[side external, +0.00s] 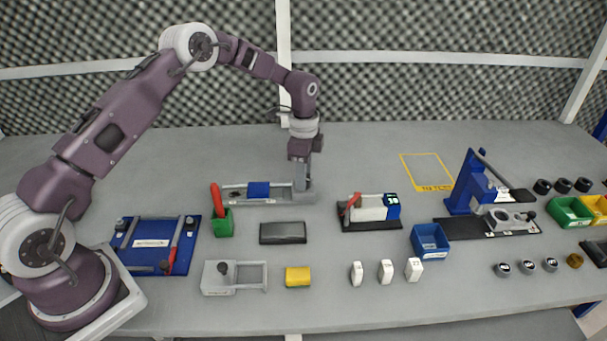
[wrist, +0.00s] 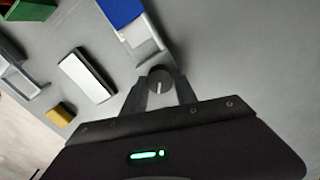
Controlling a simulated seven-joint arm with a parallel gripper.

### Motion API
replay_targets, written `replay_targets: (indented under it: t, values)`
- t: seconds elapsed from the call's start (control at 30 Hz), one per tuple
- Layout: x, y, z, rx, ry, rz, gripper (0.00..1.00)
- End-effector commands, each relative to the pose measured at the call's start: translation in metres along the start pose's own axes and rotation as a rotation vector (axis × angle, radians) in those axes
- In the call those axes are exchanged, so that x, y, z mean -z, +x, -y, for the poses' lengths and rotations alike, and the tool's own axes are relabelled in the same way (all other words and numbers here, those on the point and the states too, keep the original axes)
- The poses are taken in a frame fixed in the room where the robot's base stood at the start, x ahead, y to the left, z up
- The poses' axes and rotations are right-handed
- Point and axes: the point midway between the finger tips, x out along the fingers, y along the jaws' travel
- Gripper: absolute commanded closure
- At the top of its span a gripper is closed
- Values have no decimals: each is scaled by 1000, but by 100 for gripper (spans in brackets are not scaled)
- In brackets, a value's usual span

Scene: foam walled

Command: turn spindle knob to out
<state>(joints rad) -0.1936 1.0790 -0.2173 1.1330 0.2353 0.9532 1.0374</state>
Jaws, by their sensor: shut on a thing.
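The spindle knob (wrist: 160,78) is a round dark grey knob with a pale pointer line, seen from above in the wrist view. My gripper (wrist: 162,92) has one finger on each side of it and is shut on it. In the side view my gripper (side external: 301,186) points straight down at the right end of a long grey fixture (side external: 276,201), and the knob is hidden there. A blue block (side external: 259,189) sits on the fixture, left of my gripper. I cannot read any "out" mark near the knob.
A green holder with a red handle (side external: 221,222) stands left of the fixture. A dark flat tray (side external: 283,233) lies in front. A black-based device with a white block (side external: 370,212) is to the right. The table behind the fixture is clear.

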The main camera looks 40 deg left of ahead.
Motion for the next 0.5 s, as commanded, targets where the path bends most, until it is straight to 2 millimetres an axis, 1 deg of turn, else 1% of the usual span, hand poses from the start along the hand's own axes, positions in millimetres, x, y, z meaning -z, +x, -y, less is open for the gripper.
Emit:
replay_targets:
  t: [0.5]
  values:
    - [0,-2,1,4,487,-2,100]
